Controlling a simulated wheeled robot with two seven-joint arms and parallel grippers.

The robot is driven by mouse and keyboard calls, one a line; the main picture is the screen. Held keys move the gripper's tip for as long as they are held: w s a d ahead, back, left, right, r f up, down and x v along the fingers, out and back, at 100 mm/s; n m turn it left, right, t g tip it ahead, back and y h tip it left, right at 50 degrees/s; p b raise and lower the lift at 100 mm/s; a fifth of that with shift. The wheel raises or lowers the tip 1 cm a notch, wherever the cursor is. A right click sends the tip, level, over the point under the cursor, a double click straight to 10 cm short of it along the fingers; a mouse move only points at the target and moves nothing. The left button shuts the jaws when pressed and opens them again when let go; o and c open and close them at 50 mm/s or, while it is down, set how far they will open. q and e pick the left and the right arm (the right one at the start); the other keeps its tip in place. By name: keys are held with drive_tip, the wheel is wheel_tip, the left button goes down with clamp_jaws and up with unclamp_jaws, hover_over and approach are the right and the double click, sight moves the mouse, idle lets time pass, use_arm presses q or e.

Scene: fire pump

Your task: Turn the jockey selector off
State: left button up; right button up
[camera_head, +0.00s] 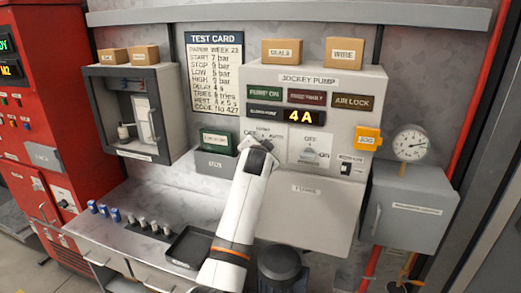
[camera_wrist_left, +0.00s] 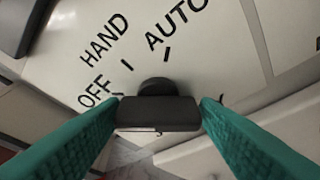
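The jockey selector (camera_wrist_left: 157,113) is a black knob with a bar handle on a pale plate marked OFF, HAND and AUTO. In the left wrist view it sits between the teal fingers of my left gripper (camera_wrist_left: 160,112). The fingertips meet both ends of the bar with no clear gap, so the gripper looks shut on it. One end of the bar lies by the OFF tick; its exact pointing is hard to tell. In the head view my left gripper (camera_head: 256,143) is at the jockey pump panel (camera_head: 345,93) and covers the selector. My right gripper is not in view.
A yellow JOG box (camera_head: 368,139) and a gauge (camera_head: 410,144) are farther right. A grey open cabinet (camera_head: 128,112) hangs left. A bench (camera_head: 150,235) with a black tray (camera_head: 188,247) lies below.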

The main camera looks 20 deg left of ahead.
use_arm(q)
drive_tip(key=shift+o, duration=1.3)
drive_tip(key=b+v, duration=0.3)
drive_tip(key=v, duration=0.9)
drive_tip(key=shift+b, duration=0.3)
